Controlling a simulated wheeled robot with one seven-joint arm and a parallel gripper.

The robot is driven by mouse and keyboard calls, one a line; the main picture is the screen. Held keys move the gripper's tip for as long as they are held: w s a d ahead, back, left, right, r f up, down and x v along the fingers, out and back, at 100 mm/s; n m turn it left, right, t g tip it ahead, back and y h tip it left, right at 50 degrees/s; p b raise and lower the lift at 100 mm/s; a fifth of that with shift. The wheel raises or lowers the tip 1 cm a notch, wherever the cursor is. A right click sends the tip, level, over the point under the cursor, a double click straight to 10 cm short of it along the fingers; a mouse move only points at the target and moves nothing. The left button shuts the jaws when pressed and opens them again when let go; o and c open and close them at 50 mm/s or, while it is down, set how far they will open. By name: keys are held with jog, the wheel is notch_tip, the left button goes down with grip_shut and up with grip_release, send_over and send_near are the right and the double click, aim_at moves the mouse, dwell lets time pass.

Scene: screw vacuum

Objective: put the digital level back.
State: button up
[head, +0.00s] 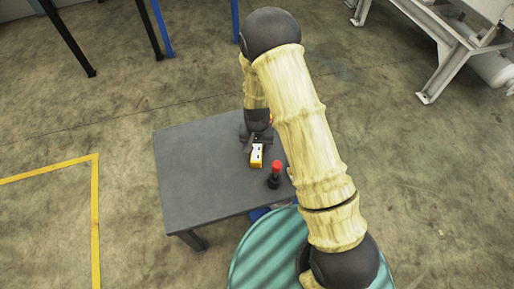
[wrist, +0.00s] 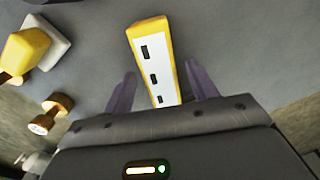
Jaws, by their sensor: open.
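The digital level is a yellow block with a white face and dark windows. It lies on the dark grey table (head: 195,165), and in the head view the level (head: 256,156) is just in front of my gripper (head: 250,143). In the wrist view the level (wrist: 153,65) extends up and away from between the two purple fingers of my gripper (wrist: 158,90). The fingers are open on either side of its near end, with a gap on each side. The near end of the level is partly hidden by the gripper body.
A red-topped black object (head: 275,174) stands near the table's right front edge. In the wrist view, a yellow object on a white base (wrist: 38,45) and a brown knobbed piece (wrist: 52,113) are at left. A teal ribbed round surface (head: 268,245) is in front. The table's left half is clear.

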aim_at(258, 149)
notch_tip(258, 149, up, 10)
jog(key=p, duration=0.2)
jog(key=shift+r+p, duration=0.15)
jog(key=shift+p, duration=0.2)
dwell(0.3)
jog(key=s+d+r+t, duration=0.1)
jog(key=s+d+r, duration=0.5)
jog(key=r, duration=0.2)
jog(key=s+d+r+n+t, duration=0.1)
jog(key=s+d+r, duration=0.5)
jog(key=r, duration=0.3)
jog(key=shift+s+d+r+t, duration=0.3)
jog(key=shift+d, duration=0.45)
